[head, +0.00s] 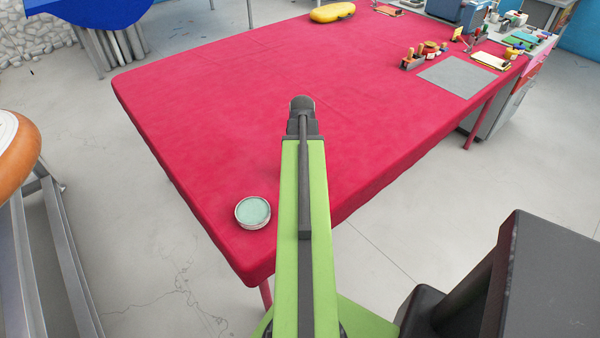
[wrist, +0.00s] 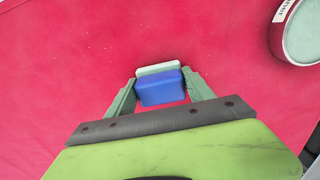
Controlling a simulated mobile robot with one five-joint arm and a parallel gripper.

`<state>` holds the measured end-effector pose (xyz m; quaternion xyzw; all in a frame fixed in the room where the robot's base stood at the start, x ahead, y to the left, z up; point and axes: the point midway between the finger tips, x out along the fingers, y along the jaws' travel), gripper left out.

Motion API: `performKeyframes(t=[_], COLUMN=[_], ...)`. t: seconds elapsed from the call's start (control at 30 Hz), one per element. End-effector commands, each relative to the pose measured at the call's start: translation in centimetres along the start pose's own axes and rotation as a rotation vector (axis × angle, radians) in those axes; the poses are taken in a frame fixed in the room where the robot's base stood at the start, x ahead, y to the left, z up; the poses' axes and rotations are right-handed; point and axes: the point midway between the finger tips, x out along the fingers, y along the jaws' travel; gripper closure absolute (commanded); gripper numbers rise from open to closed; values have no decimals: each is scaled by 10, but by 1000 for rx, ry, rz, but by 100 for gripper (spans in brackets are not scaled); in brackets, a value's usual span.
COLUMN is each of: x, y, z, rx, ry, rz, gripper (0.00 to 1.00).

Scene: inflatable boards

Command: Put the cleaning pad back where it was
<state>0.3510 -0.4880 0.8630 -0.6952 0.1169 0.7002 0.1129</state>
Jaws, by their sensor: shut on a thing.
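The cleaning pad (wrist: 161,92) shows in the wrist view as a small blue block with a pale strip along its far side. My gripper (wrist: 158,82) is shut on it, with one pale green finger at each side. Red cloth is behind the pad; I cannot tell whether the pad touches it. In the head view my own arm hides the gripper and the pad.
A round tin with pale green contents (head: 252,212) stands near the red table's (head: 200,110) front corner; it also shows in the wrist view (wrist: 303,30). A grey mat (head: 457,77), several small tools and a yellow inflatable (head: 332,12) are toward the back. The table's middle is clear.

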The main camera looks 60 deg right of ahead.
Motion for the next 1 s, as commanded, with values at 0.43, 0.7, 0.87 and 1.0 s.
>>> performKeyframes(t=[0.43,0.7,0.87,1.0], x=[3,3,0,-14], y=[-4,-4,-4,-4], z=[-2,-2,-2,-2], rx=[-8,-8,-8,-7], ry=[0,0,0,0], rz=[0,0,0,0], gripper=[26,17,17,17])
